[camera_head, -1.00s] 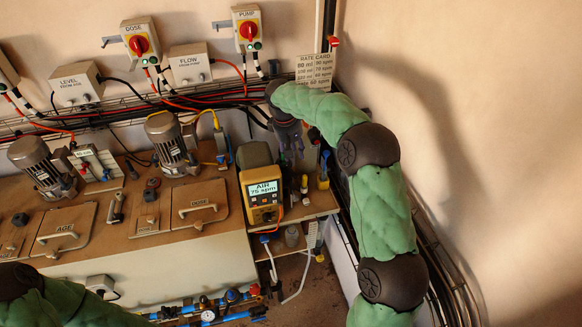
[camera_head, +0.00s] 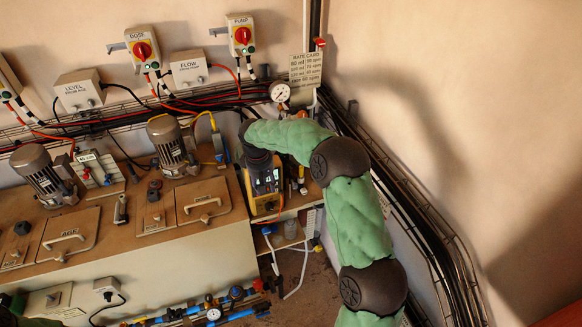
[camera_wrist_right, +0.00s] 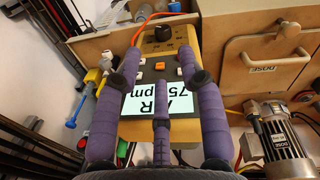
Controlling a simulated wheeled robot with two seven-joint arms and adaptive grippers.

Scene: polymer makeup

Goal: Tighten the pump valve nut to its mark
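The yellow pump unit (camera_head: 264,206) stands at the right end of the bench, partly covered by my right gripper (camera_head: 262,168). In the right wrist view its lit display (camera_wrist_right: 150,105) reads AIR and 75 spm, partly behind my fingers. Its front also has an orange button (camera_wrist_right: 160,65) and a black knob (camera_wrist_right: 162,33). My right gripper (camera_wrist_right: 158,62) is open, its purple fingers apart over the unit with nothing seen between them. Contact with the unit cannot be told. I cannot pick out the valve nut or its mark. My left gripper is not in view.
Left of the pump are the DOSE lid (camera_head: 202,201) and a motor (camera_head: 170,142). A pressure gauge (camera_head: 280,92) and the rate card (camera_head: 306,68) are on the wall behind. A cable tray (camera_head: 400,190) runs along the right wall. Blue pipes (camera_head: 215,305) run low in front.

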